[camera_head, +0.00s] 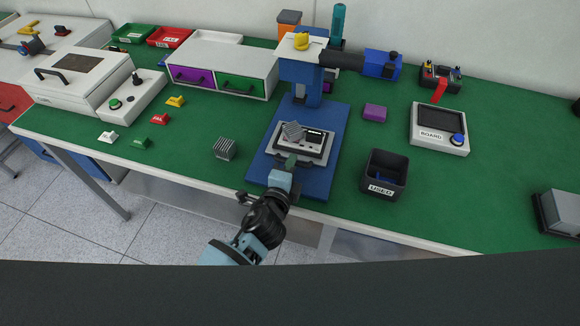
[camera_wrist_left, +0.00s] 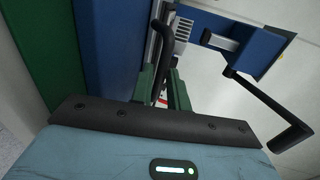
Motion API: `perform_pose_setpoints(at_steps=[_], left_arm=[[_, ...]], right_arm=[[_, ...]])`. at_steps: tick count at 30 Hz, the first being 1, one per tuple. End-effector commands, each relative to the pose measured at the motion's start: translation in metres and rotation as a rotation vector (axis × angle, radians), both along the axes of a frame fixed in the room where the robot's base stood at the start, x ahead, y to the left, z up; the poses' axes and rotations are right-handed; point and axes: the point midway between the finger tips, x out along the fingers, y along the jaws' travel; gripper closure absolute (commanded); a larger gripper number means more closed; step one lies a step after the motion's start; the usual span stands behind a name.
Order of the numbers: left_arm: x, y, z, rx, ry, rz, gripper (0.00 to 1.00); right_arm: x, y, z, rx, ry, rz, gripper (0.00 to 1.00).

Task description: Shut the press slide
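The press (camera_head: 312,85) stands on a blue base plate (camera_head: 330,120) near the middle of the bench. Its pale slide (camera_head: 318,152) sits out toward the front of the base, clear of the press head. A grey ribbed block (camera_head: 292,131) rests tilted on the slide and also shows in the wrist view (camera_wrist_left: 182,28). My left gripper (camera_head: 290,163) is at the slide's front edge. In the wrist view its green fingers (camera_wrist_left: 163,88) stand apart, on either side of the dark slide handle (camera_wrist_left: 161,42). A gap shows between them. My right gripper is out of view.
A black USED bin (camera_head: 384,174) stands right of the base, with a purple block (camera_head: 375,113) behind it. A second ribbed block (camera_head: 225,149) lies to the left. A drawer unit (camera_head: 222,65) stands behind left, and a BOARD device (camera_head: 439,128) stands right.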

Motion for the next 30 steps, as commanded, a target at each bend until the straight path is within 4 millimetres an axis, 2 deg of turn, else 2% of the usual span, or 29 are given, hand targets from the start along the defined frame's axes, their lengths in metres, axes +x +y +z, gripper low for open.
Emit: perform_pose_setpoints(at_steps=[1, 3, 14, 24, 30], left_arm=[[0.000, 0.000, 0.000, 0.000, 0.000, 0.000, 0.76], [0.000, 0.000, 0.000, 0.000, 0.000, 0.000, 0.68], [-0.004, 0.002, 0.001, 0.000, 0.000, 0.000, 0.68], [-0.048, 0.016, 0.011, 0.000, 0.000, 0.000, 0.68], [-0.068, 0.022, 0.015, 0.001, 0.000, 0.000, 0.68]], right_arm=[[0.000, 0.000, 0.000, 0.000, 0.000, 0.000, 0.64], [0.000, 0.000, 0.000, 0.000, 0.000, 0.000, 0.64], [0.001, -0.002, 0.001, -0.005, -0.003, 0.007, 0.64], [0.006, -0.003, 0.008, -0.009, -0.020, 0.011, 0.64], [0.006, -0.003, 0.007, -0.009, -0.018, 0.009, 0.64]])
